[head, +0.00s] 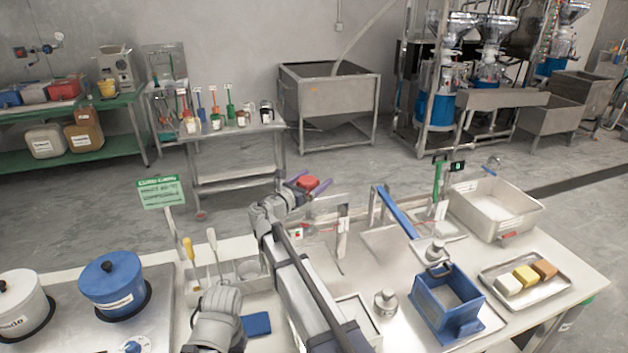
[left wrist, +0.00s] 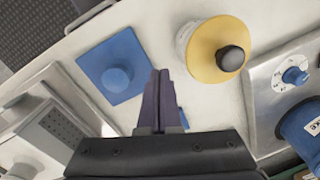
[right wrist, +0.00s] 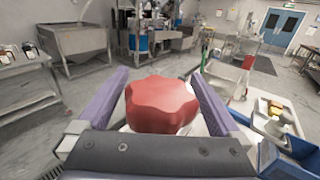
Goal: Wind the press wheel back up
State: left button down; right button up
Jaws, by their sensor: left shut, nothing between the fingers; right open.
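The red lobed wheel (head: 308,182) shows in the head view between the purple fingers of my right gripper (head: 309,185). In the right wrist view the wheel (right wrist: 162,104) sits between the two open fingers, one on each side, with gaps beside it. I cannot tell whether either finger touches it. What the wheel is mounted on is hidden behind my right arm and gripper. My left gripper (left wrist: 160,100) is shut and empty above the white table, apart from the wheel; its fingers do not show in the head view.
At the right stand a blue square box (head: 446,303), a steel tray (head: 540,292) with coloured blocks, and a metal bin (head: 496,207). Blue and white pots stand left.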

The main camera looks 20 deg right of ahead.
jog(key=shift+w+d, duration=0.1)
jog(key=shift+d, duration=0.05)
jog(key=c, duration=1.2)
